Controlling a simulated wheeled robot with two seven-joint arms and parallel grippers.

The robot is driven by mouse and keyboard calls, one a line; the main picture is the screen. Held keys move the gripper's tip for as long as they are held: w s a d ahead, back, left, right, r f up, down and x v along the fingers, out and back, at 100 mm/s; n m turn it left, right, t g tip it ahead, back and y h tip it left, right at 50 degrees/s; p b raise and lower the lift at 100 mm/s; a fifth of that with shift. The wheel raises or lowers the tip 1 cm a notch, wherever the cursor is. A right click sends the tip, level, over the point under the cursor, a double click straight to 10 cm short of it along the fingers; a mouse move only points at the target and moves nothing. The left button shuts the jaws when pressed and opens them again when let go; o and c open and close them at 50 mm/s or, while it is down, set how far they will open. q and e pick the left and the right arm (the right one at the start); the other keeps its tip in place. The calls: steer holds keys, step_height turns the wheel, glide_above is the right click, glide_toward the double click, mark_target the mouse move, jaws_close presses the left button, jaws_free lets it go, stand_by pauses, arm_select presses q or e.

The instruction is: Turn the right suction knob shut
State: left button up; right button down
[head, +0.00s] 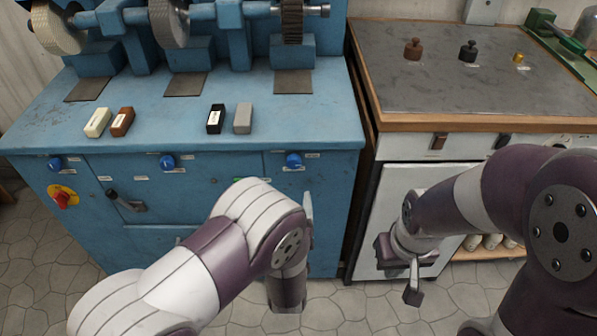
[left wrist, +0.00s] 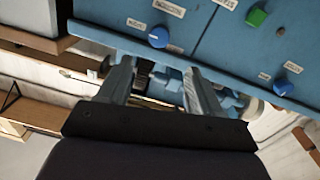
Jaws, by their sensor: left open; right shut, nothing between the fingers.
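The right suction knob (head: 294,160) is the blue knob on the right part of the blue machine's front, with a white label below it. It also shows in the left wrist view (left wrist: 158,37), just beyond the fingertips and apart from them. Its setting is too small to read. My left gripper (left wrist: 156,70) is open, with empty space between its fingers; in the head view my own forearm mostly hides it, below the knob. My right gripper (head: 413,291) is shut and empty, pointing down in front of the white cabinet.
More blue knobs, middle (head: 167,161) and left (head: 55,163), sit on the same front. A green button (left wrist: 257,17), a dark lever (head: 125,201) and a red switch (head: 62,197) are there too. Several small blocks lie on the machine top (head: 310,125). A workbench (head: 470,75) stands right.

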mark_target(294, 165)
arm_select(q)
steer(key=w, duration=1)
steer(key=shift+w+d+b, duration=0.3)
steer(key=shift+w+b, duration=0.05)
steer(key=c, duration=1.1)
